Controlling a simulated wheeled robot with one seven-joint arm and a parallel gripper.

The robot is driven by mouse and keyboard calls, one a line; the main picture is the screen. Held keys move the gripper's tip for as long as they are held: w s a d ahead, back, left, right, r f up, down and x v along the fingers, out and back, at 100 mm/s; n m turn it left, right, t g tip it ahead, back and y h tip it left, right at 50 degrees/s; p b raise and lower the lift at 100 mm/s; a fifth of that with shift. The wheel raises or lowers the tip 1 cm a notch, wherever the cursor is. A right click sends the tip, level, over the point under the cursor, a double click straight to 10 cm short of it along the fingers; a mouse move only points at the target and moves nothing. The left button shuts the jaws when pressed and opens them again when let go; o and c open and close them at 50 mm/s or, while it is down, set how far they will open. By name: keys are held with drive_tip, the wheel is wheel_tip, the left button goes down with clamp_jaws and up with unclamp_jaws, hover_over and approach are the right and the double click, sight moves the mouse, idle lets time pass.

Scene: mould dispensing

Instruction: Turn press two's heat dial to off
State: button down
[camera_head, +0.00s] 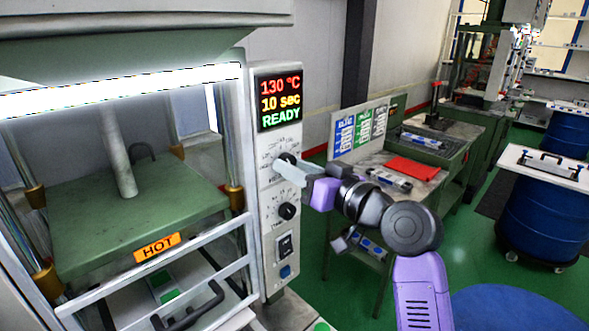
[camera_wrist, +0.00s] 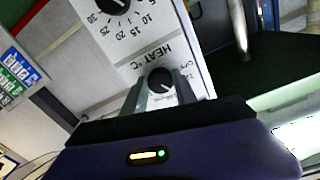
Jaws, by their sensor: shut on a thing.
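The press's heat dial (camera_wrist: 160,80) is a round black knob on a pale panel. It is the upper of two dials in the head view (camera_head: 287,159). The wrist view shows the panel upside down, with "HEAT °C" printed beside the knob. My gripper (camera_wrist: 160,88) has one finger on each side of the heat dial and is shut on it. In the head view my gripper (camera_head: 283,166) reaches the panel from the right and partly covers the dial and its scale. The dial's setting is not readable. The display (camera_head: 280,101) reads 130 °C, 10 sec, READY.
A second black dial (camera_head: 287,211) sits below, its scale reaching 30 in the wrist view (camera_wrist: 113,4). A rocker switch (camera_head: 285,245) is lower still. The press's green platen (camera_head: 150,215), marked HOT, is at left. A bench (camera_head: 440,185) with a red cloth stands behind my arm.

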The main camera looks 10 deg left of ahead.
drive_tip(key=shift+f+b, duration=0.15)
drive_tip(key=shift+b, duration=0.2)
drive_tip(key=n+b, duration=1.2)
drive_tip(key=b, duration=0.4)
drive_tip(key=shift+w+d, duration=0.1)
drive_tip(key=shift+w, duration=0.05)
drive_tip(key=shift+b, duration=0.3)
drive_tip(key=c, duration=1)
unclamp_jaws()
drive_tip(key=shift+o, duration=0.2)
drive_tip(key=shift+d, duration=0.1)
